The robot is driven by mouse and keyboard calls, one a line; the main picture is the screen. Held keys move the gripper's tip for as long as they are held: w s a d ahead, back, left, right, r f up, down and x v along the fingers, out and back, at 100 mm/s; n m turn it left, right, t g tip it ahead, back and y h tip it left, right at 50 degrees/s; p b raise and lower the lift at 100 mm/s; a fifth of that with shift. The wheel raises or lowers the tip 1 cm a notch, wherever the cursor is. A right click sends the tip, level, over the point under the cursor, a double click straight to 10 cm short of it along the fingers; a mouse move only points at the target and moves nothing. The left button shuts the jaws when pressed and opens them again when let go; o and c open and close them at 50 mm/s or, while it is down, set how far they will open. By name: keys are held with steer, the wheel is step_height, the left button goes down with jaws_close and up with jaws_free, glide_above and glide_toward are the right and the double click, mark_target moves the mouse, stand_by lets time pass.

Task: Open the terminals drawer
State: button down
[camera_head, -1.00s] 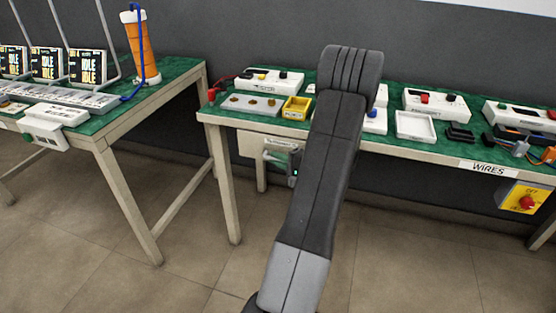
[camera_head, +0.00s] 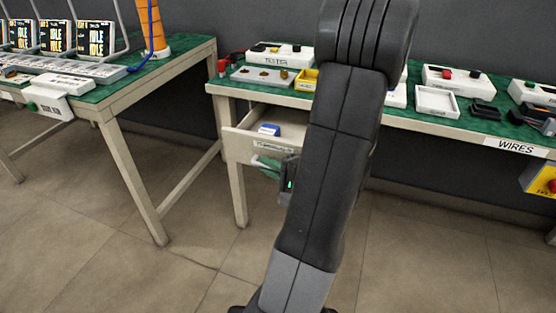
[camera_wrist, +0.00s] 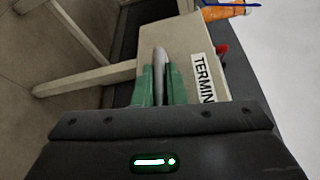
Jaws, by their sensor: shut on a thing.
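The terminals drawer (camera_head: 240,146) sits under the left end of the right-hand table and is pulled partly out. A blue and white item (camera_head: 268,130) shows inside it. In the wrist view the drawer front (camera_wrist: 205,60) carries a label reading "TERMIN", the rest cut off. My gripper (camera_wrist: 160,85) has green fingers shut on the grey drawer handle (camera_wrist: 160,62). In the head view my gripper (camera_head: 268,165) is at the drawer front, and my dark arm hides the drawer's right part.
The table top (camera_head: 222,88) above holds a tester box (camera_head: 272,55), a grey tray (camera_head: 262,76), a yellow bin (camera_head: 306,79) and a white tray (camera_head: 436,102). Another table (camera_head: 115,85) stands at the left. The floor before the drawer is clear.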

steer(key=shift+s+a+b, duration=0.25)
steer(key=shift+s, duration=0.6)
steer(key=shift+s+a+b, duration=0.2)
steer(key=shift+s+a, duration=0.1)
steer(key=shift+s, duration=0.5)
steer(key=shift+s+a+b, duration=0.25)
steer(key=shift+s, duration=0.6)
steer(key=c, duration=1.5)
jaws_free()
steer(key=p+v, duration=0.2)
steer(key=v, duration=1.1)
steer(key=shift+s+d, duration=0.2)
steer(key=shift+d, duration=0.15)
steer(key=shift+b+x, duration=0.95)
steer(key=shift+x, duration=5.9)
steer(key=shift+s, duration=0.1)
